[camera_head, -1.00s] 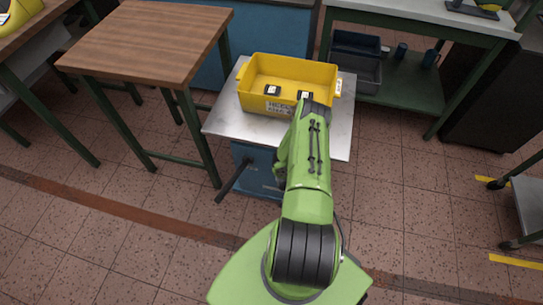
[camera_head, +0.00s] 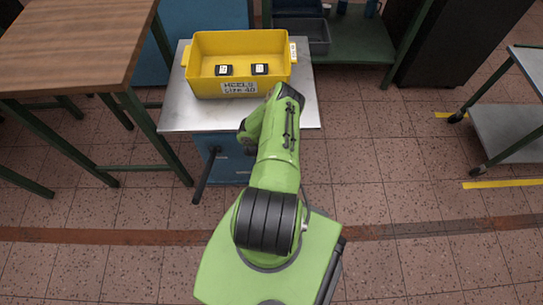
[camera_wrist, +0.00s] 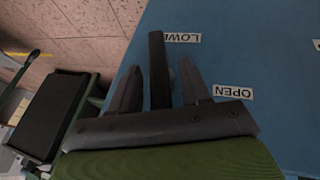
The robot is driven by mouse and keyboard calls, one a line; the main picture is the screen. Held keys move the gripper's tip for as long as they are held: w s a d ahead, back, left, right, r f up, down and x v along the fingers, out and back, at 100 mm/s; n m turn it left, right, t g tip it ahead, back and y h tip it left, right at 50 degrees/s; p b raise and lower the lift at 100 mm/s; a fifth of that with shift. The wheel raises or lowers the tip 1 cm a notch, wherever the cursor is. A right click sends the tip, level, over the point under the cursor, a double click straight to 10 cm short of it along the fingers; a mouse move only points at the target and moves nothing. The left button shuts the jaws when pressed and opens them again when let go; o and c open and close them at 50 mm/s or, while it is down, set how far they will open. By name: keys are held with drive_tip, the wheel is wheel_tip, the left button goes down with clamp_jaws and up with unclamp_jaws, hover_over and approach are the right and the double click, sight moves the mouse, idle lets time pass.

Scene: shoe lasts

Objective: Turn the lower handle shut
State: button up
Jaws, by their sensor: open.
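A blue cabinet (camera_head: 232,172) stands under a pale metal top in the head view. A black bar handle (camera_head: 204,178) sticks out from its front, left of my arm. In the wrist view a dark handle (camera_wrist: 157,50) stands out before the blue panel (camera_wrist: 260,50). My gripper (camera_wrist: 159,64) is open, with one finger on each side of this handle; I cannot tell whether either touches it. A label beginning "LOW" (camera_wrist: 183,38) and an "OPEN" label (camera_wrist: 232,92) appear upside down. My arm hides my gripper in the head view. I cannot tell whether both views show the same handle.
A yellow bin (camera_head: 238,88) marked for heels, with two dark pieces in it, sits on the pale top (camera_head: 175,115). A wooden table (camera_head: 65,45) stands close on the left, a grey cart (camera_head: 510,120) at right. Tiled floor is open between cabinet and cart.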

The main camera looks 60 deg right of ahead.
drive_tip(key=shift+x, duration=0.8)
drive_tip(key=shift+c, duration=0.5)
clamp_jaws()
drive_tip(key=shift+s+t+y+b, duration=0.15)
drive_tip(key=shift+t+y+b, duration=0.45)
drive_tip(key=shift+t+b, duration=0.35)
drive_tip(key=shift+m+t+y+b, duration=0.3)
drive_tip(key=shift+t+b, duration=0.1)
drive_tip(key=shift+t, duration=0.05)
